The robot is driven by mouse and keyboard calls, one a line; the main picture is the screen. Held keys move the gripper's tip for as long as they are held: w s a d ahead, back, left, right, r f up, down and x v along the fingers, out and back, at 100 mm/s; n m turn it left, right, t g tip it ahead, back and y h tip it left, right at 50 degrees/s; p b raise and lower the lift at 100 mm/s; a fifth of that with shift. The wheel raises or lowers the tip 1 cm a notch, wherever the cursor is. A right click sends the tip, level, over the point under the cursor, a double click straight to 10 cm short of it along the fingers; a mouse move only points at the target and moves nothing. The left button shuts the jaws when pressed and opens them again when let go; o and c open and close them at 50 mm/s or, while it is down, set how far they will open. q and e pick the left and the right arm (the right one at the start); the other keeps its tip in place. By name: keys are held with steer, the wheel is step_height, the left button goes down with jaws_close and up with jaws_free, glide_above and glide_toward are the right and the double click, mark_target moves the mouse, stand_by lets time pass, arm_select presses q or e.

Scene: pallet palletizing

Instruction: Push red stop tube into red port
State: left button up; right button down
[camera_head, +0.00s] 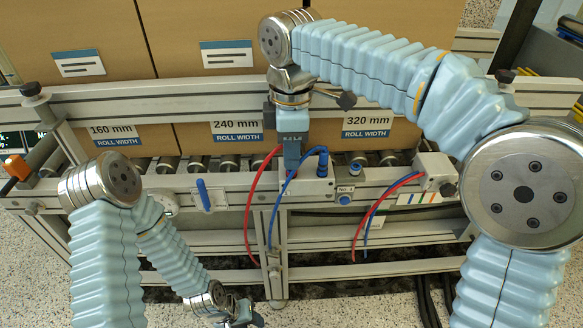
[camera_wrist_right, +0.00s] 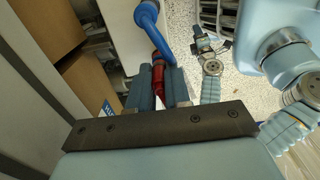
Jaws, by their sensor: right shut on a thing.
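My right gripper (camera_head: 291,163) points down at the white valve block (camera_head: 318,186) on the conveyor's front rail. The right wrist view shows its fingers (camera_wrist_right: 158,88) shut on the red tube's end (camera_wrist_right: 158,74). The red tube (camera_head: 249,200) loops left from the gripper and down to the lower frame. The red port is not visible; the gripper covers that part of the block. I cannot tell whether the tube's end is in a port. A blue fitting (camera_head: 322,158) with a blue tube (camera_head: 276,207) stands beside the gripper. My left gripper (camera_head: 243,316) is low at the bottom edge, its jaws unclear.
A second white block (camera_head: 433,172) with red and blue tubes sits farther right on the rail. A blue handle (camera_head: 203,194) and a round gauge (camera_head: 164,204) are to the left. Cardboard boxes (camera_head: 200,90) stand behind the rail.

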steer(key=shift+f, duration=0.4)
stand_by(0.6)
steer(key=c, duration=1)
jaws_free()
step_height(320, 180, up, 14)
steer(key=p, duration=0.3)
steer(key=shift+f, duration=0.15)
